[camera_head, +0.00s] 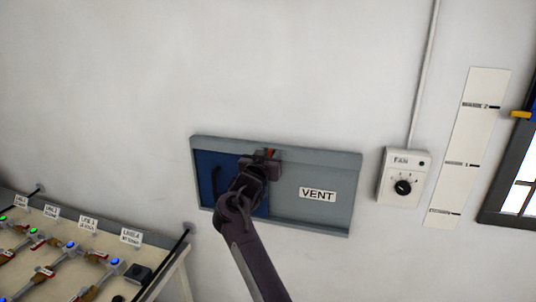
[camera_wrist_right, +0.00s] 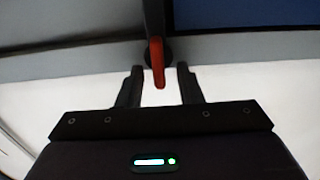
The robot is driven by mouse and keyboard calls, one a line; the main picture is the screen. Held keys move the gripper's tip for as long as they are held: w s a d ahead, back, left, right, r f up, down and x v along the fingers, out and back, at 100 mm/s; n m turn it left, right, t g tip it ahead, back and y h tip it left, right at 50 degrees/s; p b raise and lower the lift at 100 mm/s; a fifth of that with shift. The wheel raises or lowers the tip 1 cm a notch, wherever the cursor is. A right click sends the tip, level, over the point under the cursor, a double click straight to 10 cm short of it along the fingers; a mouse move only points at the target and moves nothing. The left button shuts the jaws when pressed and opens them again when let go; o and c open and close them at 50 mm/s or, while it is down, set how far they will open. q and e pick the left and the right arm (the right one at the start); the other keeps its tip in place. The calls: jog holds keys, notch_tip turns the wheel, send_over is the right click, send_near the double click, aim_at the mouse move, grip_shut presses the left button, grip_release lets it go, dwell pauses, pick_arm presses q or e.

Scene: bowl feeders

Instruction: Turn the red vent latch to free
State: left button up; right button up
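The red vent latch (camera_head: 271,152) shows as a small red spot at the top edge of the grey vent frame (camera_head: 330,159), mostly hidden behind my right gripper (camera_head: 266,160). In the right wrist view the latch (camera_wrist_right: 157,62) is a red lever by a dark round pivot, its tip pointing down toward the gripper. My right gripper (camera_wrist_right: 159,70) is open, with the latch tip between its two fingers and a visible gap on each side. A blue panel (camera_head: 207,172) with a dark handle fills the frame's left part. My left gripper is not in view.
A grey panel with a VENT label (camera_head: 317,194) is right of the blue one. Farther right are a FAN control box (camera_head: 403,177), a white scale strip (camera_head: 466,150) and a window (camera_head: 512,185). A bench of feeders (camera_head: 165,262) stands at lower left. The wall above is clear.

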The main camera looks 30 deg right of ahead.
jog(key=c, duration=0.6)
jog(key=shift+c, duration=0.2)
jog(key=n+p, duration=0.2)
jog(key=n, duration=0.3)
jog(key=f+n+p, duration=0.1)
jog(key=n+p, duration=0.1)
jog(key=n, duration=0.4)
jog(key=w+n+p, duration=0.1)
jog(key=n+p, duration=0.2)
jog(key=n, duration=0.2)
jog(key=shift+a+f+n, duration=0.2)
jog(key=shift+a+n, duration=0.2)
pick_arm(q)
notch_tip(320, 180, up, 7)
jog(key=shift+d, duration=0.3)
pick_arm(e)
jog(key=shift+n, duration=0.7)
grip_shut()
jog(key=o, duration=0.6)
grip_release()
